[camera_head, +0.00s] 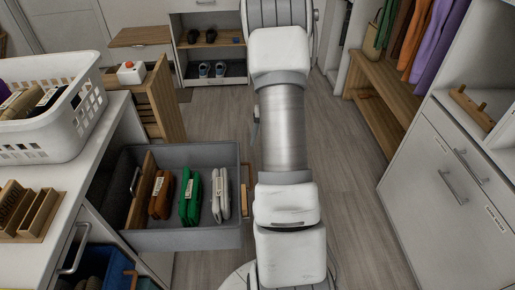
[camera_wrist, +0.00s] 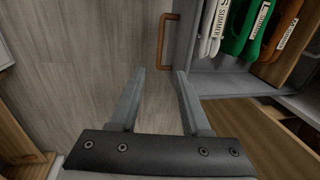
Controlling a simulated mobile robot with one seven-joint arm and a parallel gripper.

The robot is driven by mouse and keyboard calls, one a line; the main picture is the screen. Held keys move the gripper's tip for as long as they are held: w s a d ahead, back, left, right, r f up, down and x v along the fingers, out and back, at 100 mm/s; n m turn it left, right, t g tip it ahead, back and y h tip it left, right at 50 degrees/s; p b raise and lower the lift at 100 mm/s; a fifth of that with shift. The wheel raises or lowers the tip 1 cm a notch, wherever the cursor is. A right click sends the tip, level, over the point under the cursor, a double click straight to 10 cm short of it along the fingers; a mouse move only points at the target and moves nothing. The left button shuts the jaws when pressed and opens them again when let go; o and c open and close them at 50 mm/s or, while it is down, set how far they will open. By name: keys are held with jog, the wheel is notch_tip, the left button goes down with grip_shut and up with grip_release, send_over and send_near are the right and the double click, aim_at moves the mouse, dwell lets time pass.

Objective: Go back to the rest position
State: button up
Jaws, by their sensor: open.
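My gripper (camera_wrist: 161,84) shows in the wrist view with its two grey fingers spread apart and nothing between them. The fingers hang over the wood floor (camera_wrist: 75,75), beside the front of an open drawer. In the head view my white and silver arm runs down the middle, and my gripper cannot be made out there. The open grey drawer (camera_head: 190,239) stands left of my arm. It holds folded brown (camera_head: 161,195), green (camera_head: 190,198) and white (camera_head: 220,195) garments with tags, standing on edge. The drawer's wooden handle (camera_wrist: 166,38) is close ahead of the fingers, apart from them.
A white basket (camera_head: 45,140) stands on the left counter, with a wooden rack (camera_head: 28,212) below it. An open wooden drawer (camera_head: 160,100) with a red button box (camera_head: 131,72) is further back. White cabinets (camera_head: 440,205) line the right. The floor (camera_head: 350,180) right of my arm is clear.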

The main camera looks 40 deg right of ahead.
jog(key=shift+s+d+r, duration=0.1)
jog(key=shift+d+r, duration=0.05)
jog(key=shift+r, duration=0.7)
jog(key=s+a+r+n+t+h, duration=0.1)
jog(key=s+a+r+n+t, duration=0.15)
jog(key=a+r, duration=1.5)
jog(key=s+a+r+n+t, duration=0.1)
jog(key=s+a+r+n, duration=0.1)
jog(key=s+a+r, duration=0.35)
jog(key=s+a+r+n+t, duration=0.1)
jog(key=s+a+r+n, duration=0.15)
jog(key=s+a, duration=0.6)
notch_tip(320, 180, up, 18)
jog(key=s+d+p, duration=0.1)
jog(key=p, duration=1.7)
jog(key=shift+h+p, duration=0.4)
jog(key=shift+d, duration=0.15)
